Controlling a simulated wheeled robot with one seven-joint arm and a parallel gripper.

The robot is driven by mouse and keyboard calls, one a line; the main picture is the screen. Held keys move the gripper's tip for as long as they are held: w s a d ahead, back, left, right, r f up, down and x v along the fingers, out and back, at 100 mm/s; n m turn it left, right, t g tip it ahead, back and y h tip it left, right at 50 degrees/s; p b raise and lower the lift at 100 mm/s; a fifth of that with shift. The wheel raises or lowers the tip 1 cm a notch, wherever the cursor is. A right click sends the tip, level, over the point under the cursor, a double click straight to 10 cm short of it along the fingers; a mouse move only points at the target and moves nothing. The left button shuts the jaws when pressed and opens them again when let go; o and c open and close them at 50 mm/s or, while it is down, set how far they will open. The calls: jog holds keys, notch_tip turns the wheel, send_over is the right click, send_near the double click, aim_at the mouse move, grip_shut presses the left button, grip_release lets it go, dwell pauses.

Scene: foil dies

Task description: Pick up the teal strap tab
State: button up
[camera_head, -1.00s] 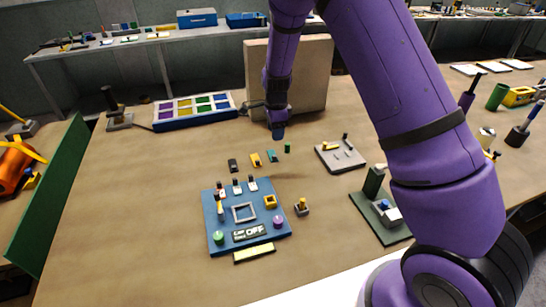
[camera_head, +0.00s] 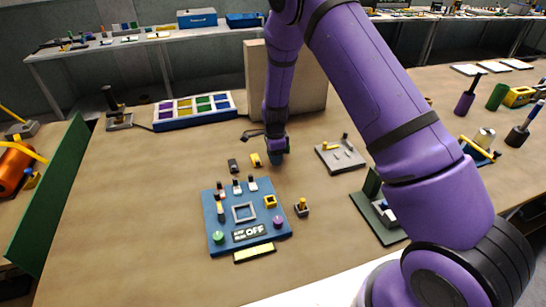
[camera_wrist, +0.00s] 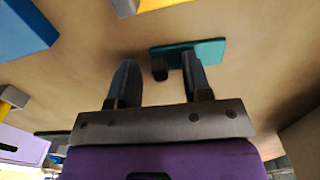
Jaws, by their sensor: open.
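The teal strap tab (camera_wrist: 208,50) lies on the bench in the wrist view, a flat teal plate with a small dark block at its left end. My gripper (camera_wrist: 158,64) is open just in front of it. The dark block shows between the two fingers, and the right finger overlaps the plate, which extends beyond it to the right. I cannot tell whether a finger touches it. In the head view my gripper (camera_head: 276,158) is low over the bench and hides the tab.
A yellow piece (camera_head: 256,160) and a dark piece (camera_head: 232,165) lie just left of my gripper. A blue panel (camera_head: 211,236) with knobs and switches is in front. A grey plate (camera_head: 350,162) is to the right, and an upright beige board (camera_head: 314,92) stands behind.

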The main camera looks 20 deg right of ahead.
grip_shut()
